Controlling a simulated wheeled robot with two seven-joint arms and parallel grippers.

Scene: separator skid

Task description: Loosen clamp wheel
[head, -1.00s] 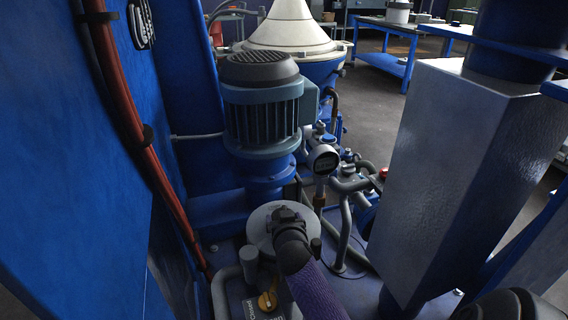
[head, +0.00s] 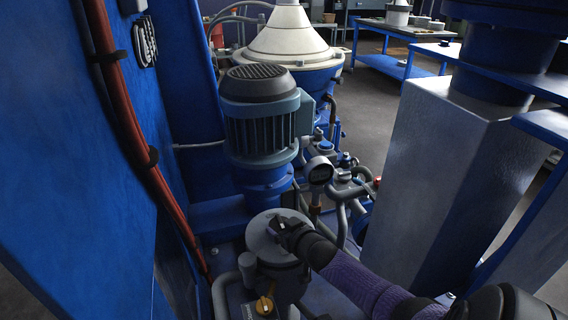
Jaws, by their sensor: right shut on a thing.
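A grey round lid (head: 261,240) tops a dark canister at the bottom centre of the head view, in front of the motor. My right gripper (head: 277,225) reaches in from the lower right and sits over the middle of this lid. It is shut on the clamp wheel there. The fingers hide most of the wheel, so its shape and turn cannot be told. My left gripper is not in view.
A blue-grey motor (head: 262,125) stands just behind the lid. A gauge (head: 319,171) and pipes are to the right of it. A grey square column (head: 440,170) is close on the right, a blue panel with a red hose (head: 125,115) on the left.

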